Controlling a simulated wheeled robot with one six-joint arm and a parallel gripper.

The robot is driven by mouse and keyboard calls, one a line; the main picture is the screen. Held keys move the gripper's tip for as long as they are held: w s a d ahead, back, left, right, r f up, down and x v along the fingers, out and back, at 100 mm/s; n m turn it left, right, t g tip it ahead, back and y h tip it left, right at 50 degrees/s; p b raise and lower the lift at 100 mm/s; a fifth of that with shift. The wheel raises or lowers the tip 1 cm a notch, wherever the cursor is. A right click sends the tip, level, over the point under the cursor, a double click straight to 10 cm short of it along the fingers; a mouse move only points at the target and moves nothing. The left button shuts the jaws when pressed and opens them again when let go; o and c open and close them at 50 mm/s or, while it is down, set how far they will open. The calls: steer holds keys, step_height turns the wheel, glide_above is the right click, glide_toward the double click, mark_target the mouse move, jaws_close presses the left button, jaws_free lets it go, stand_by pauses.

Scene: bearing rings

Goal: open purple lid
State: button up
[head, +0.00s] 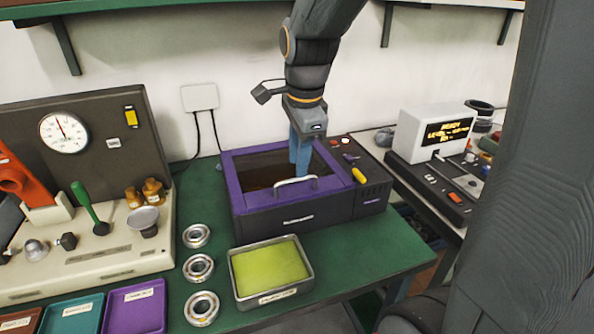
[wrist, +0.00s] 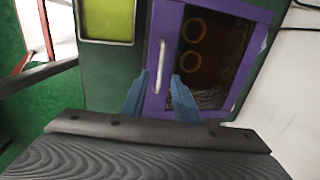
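The purple lid (head: 241,172) is closed on a dark box-shaped machine (head: 285,222) on the green bench. It has a purple frame, a dark window and a pale bar handle (head: 296,181) along its front edge. The lid (wrist: 250,62) and handle (wrist: 160,65) also show in the wrist view, with two orange rings seen through the window. My gripper (head: 300,172) points down over the lid, just behind the handle in the head view.
Three bearing rings (head: 198,268) lie in a column left of a metal tray (head: 238,290) with a yellow-green pad. A gauge panel (head: 95,140) stands at left. A white display unit (head: 432,133) stands at right. Coloured trays (head: 135,308) lie front left.

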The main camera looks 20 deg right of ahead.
mark_target(296, 179)
steer(key=shift+w+f, duration=0.2)
steer(key=shift+f, duration=0.8)
steer(key=shift+w+f, duration=0.2)
steer(key=shift+f, duration=0.8)
steer(key=shift+c, duration=0.4)
jaws_close()
